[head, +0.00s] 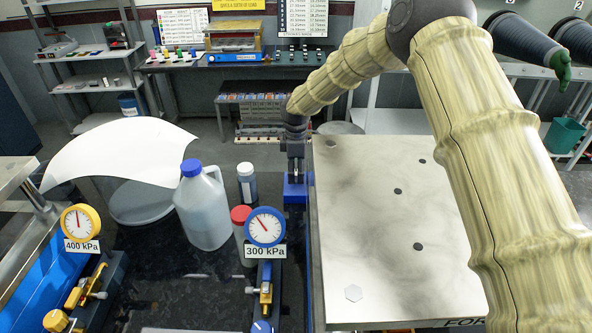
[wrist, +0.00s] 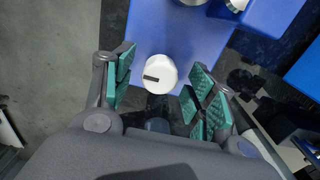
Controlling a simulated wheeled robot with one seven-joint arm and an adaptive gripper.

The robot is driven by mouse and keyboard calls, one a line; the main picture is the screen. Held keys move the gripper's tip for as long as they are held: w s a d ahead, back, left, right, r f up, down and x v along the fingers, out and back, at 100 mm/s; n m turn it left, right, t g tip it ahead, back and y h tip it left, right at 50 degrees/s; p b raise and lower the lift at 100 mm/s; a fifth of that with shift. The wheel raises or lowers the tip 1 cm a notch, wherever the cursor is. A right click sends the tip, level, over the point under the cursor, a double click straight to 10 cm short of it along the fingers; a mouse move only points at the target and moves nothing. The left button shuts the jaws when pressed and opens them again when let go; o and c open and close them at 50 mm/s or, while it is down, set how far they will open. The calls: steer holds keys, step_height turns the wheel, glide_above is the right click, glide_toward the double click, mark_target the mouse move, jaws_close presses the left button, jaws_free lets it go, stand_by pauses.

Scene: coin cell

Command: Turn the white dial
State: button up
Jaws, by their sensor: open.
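The white dial (wrist: 160,73) is a round knob on a blue base (wrist: 150,30) in the wrist view. A short black mark on its face points to the left. My gripper (wrist: 162,80) is open, with teal pads to the left and right of the dial. There is a gap on both sides, and I cannot tell how far above the dial the pads are. In the head view my gripper (head: 294,160) points down over the blue base (head: 295,190) beside the pale plate. The dial cannot be made out there.
A pale plate (head: 385,270) with dark spots lies right of the blue base. A small dark bottle (head: 247,183), a white jug with a blue cap (head: 203,210) and a blue 300 kPa gauge (head: 265,227) stand to the left. A yellow 400 kPa gauge (head: 81,222) is farther left.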

steer(key=c, duration=1)
steer(key=shift+c, duration=0.2)
steer(key=m+b, duration=0.2)
steer(key=m, duration=0.3)
steer(key=shift+m, duration=0.4)
steer(key=m+b, duration=0.1)
steer(key=m, duration=0.4)
steer(key=shift+m, duration=0.4)
steer(key=o, duration=1)
steer(key=shift+o, duration=0.2)
